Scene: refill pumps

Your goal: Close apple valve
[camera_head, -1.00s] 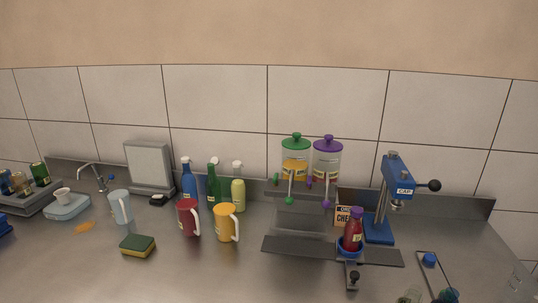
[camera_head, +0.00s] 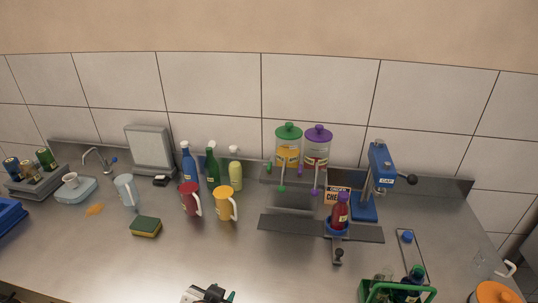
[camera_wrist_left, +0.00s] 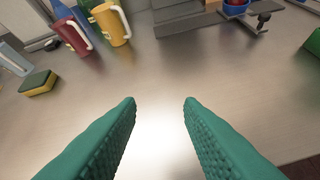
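Two clear dispensers stand at the back, right of centre in the head view. One has a green lid (camera_head: 289,131) and the other a purple lid (camera_head: 319,133). A green-tipped lever (camera_head: 282,188) and a purple-tipped lever (camera_head: 315,192) hang below them. Labels are too small to read, so I cannot tell for certain which valve is apple. A red bottle (camera_head: 340,213) with a purple cap stands upright in a blue holder below. My left gripper (camera_wrist_left: 160,102) is open and empty above the counter, far in front of the dispensers. My right gripper is not visible.
Red (camera_head: 190,199) and yellow (camera_head: 225,204) mugs stand left of the dispensers, with spray bottles behind. A blue press (camera_head: 381,170) stands right. A green carrier (camera_head: 366,290) with bottles is at the front right.

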